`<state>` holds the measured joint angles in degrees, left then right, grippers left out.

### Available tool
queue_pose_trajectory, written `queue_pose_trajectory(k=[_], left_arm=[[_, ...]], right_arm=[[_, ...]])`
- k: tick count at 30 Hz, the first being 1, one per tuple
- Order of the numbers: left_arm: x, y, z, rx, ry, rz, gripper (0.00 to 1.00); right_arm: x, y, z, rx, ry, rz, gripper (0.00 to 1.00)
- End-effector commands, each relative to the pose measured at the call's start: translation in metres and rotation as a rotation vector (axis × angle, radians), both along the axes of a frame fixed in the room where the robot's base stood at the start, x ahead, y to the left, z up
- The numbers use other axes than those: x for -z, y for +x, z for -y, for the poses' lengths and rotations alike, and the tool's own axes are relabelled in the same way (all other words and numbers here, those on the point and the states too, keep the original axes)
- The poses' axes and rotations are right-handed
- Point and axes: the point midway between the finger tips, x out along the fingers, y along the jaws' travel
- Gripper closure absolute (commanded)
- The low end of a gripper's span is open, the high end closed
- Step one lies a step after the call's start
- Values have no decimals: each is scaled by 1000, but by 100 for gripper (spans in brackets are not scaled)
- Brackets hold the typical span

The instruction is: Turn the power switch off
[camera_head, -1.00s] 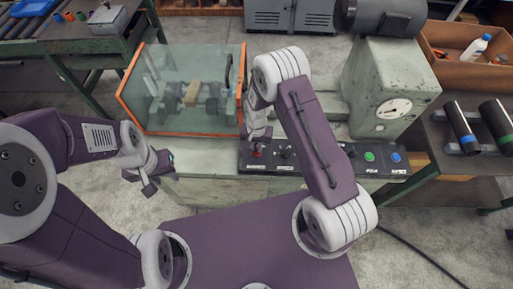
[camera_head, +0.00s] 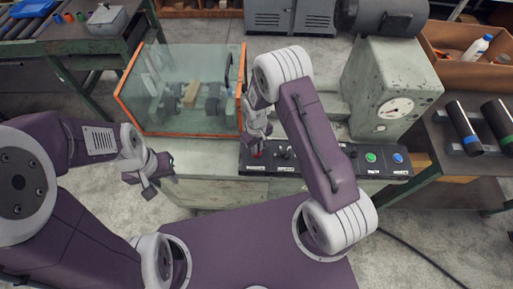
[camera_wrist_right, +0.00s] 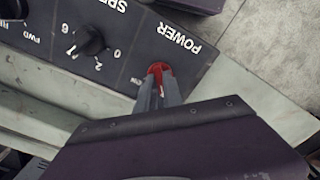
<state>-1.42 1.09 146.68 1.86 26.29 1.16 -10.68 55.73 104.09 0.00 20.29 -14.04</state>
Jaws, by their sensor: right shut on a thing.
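The control panel (camera_head: 282,166) is a dark strip along the front of the grey-green machine. The red power switch (camera_wrist_right: 158,70) sits beside the POWER label in the right wrist view, and its red also shows in the head view (camera_head: 257,154). My right gripper (camera_wrist_right: 160,84) is shut on the switch, its fingers covering most of it, so I cannot tell the switch's position. My left gripper (camera_head: 147,191) hangs in front of the machine, away from the panel; its jaw opening is too small to read.
A black speed knob (camera_wrist_right: 89,41) is next to the power switch. Green (camera_head: 370,157) and blue (camera_head: 397,158) buttons sit at the panel's right. An orange-framed clear guard (camera_head: 190,134) stands left of the panel. My right forearm covers the panel's middle.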

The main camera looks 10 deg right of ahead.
Motion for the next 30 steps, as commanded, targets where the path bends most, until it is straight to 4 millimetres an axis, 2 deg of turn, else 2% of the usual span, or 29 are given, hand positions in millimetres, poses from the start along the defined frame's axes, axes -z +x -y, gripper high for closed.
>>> queue_pose_trajectory(k=[9, 23, 24, 26, 30], left_arm=[[1, 0, 0, 0, 0, 0, 64], [1, 0, 0, 0, 0, 0, 64], [1, 0, 0, 0, 0, 0, 64], [1, 0, 0, 0, 0, 0, 64], [1, 0, 0, 0, 0, 0, 64]], right_arm=[[-3, 5, 0, -81, 2, 13, 100], [-3, 5, 0, -92, 2, 13, 100], [-3, 5, 0, -91, 2, 13, 81], [-3, 4, 0, -91, 2, 13, 67], [-2, 3, 0, -90, 1, 7, 67]])
